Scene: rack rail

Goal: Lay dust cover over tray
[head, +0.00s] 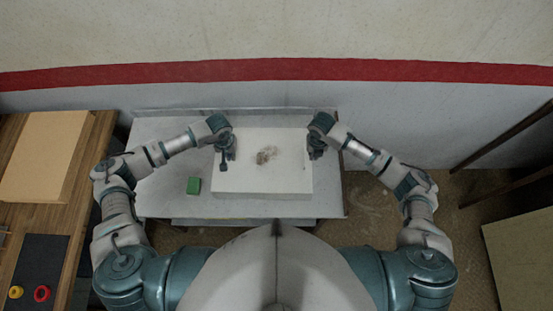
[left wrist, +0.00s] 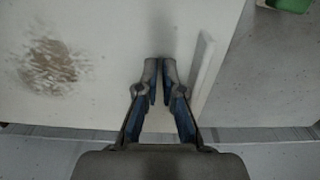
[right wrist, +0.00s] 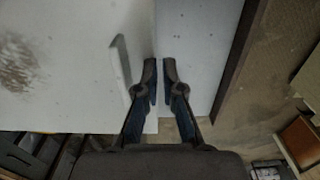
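A flat white slab with a dark smudge (head: 230,180) lies on the grey table. I cannot tell whether it is the dust cover, the tray, or one on the other. It shows in the left wrist view (left wrist: 105,30) and right wrist view (right wrist: 80,50), each with a raised white strip near its side edge. My left gripper (head: 224,163) is over the slab's left side, its fingers (left wrist: 160,65) nearly together beside the strip, with nothing seen between them. My right gripper (head: 315,152) is at the right edge, its fingers (right wrist: 160,65) also close together, beside the other strip.
A green block (head: 193,185) sits on the grey table (head: 160,200), left of the slab. A wooden bench (head: 95,150) with a tan board (head: 45,155) and a dark panel (head: 40,265) with yellow and red rings stands at left. A wall with a red stripe lies behind.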

